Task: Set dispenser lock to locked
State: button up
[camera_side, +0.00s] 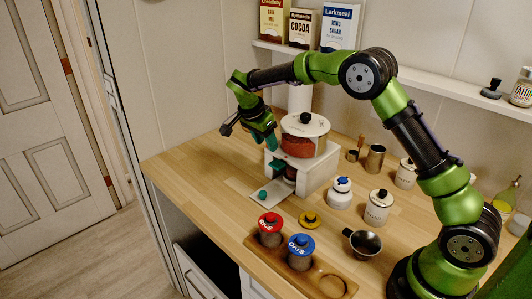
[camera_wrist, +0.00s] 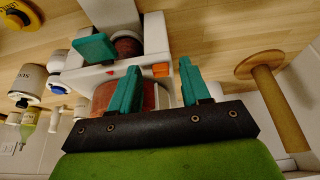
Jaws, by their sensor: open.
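The dispenser is a white stand (camera_side: 318,170) holding a clear canister of reddish-brown contents (camera_side: 297,146) under a white lid with a black knob (camera_side: 305,118). A white plate (camera_side: 270,203) with a teal knob (camera_side: 263,195) sticks out at its base. In the wrist view the white stand (camera_wrist: 88,78) carries a small orange piece (camera_wrist: 162,70) and a red mark (camera_wrist: 110,72) on one face. A teal block (camera_wrist: 93,47) shows beyond them. My gripper (camera_wrist: 158,78), also in the side view (camera_side: 270,143), is open beside the dispenser. The orange piece appears between its fingertips; contact cannot be told.
A wooden tray (camera_side: 343,277) holds a red-lidded jar (camera_side: 270,228) and a blue-lidded jar (camera_side: 300,250). A wooden post (camera_wrist: 275,100) rises close to my gripper. The counter's left is clear.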

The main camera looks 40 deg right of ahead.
jog(key=shift+f, duration=0.15)
jog(key=shift+c, duration=0.5)
grip_shut()
jog(key=shift+s+d, duration=0.1)
jog(key=shift+s, duration=0.75)
jog(key=shift+o, duration=0.5)
grip_release()
jog(key=v, duration=1.7)
